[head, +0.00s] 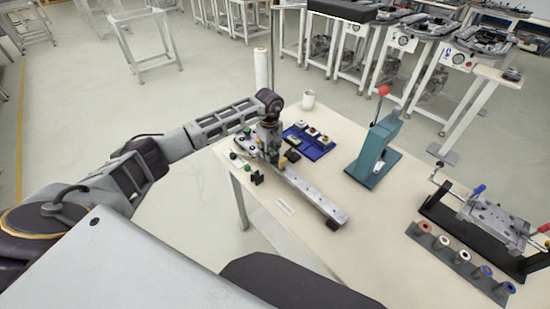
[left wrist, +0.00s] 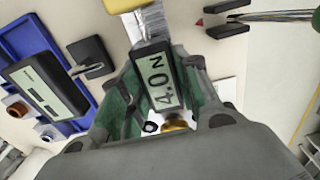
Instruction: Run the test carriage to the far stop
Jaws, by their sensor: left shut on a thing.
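A long grey rail (head: 310,192) lies slantwise along the near left part of the table, with a dark block (head: 337,218) at its lower right end. My left gripper (head: 271,152) is over the rail's upper left part and hides what it holds there. In the left wrist view my left gripper (left wrist: 160,115) has green-padded fingers either side of a small unit with a display (left wrist: 158,82) reading 4.0 N and a brass knob. This unit looks like the test carriage, and the gripper is shut on it. My right gripper is in neither view.
A blue tray (head: 318,154) with small parts lies behind the rail. A teal press (head: 373,155) with a red knob stands to the right.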

